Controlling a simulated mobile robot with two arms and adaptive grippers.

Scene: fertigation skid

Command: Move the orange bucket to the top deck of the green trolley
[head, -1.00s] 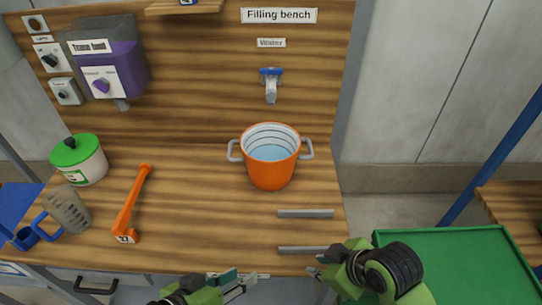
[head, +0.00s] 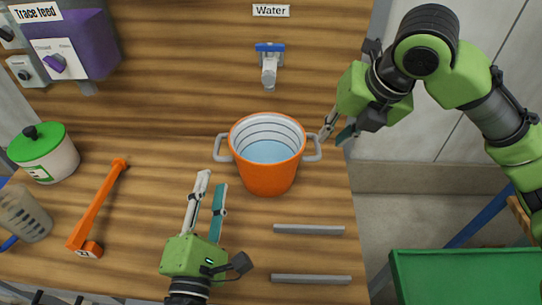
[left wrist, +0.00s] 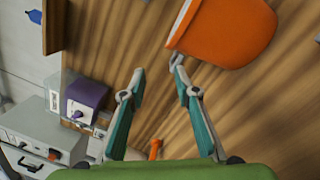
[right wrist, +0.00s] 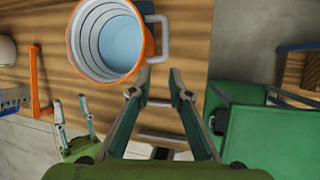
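The orange bucket (head: 267,176) stands upright on the wooden bench below the tap. It has grey handles left and right, and pale blue liquid inside. My left gripper (head: 212,180) is open and empty in front of the left handle (head: 222,148), apart from it. The bucket's side (left wrist: 225,35) fills the top of the left wrist view. My right gripper (head: 336,133) is open beside the right handle (head: 313,148). In the right wrist view that handle (right wrist: 163,40) lies just beyond the open fingertips. The green trolley (head: 465,270) is partly visible at lower right.
A blue-handled tap (head: 269,65) is above and behind the bucket. Two grey bars (head: 309,230) lie in front of the bucket.

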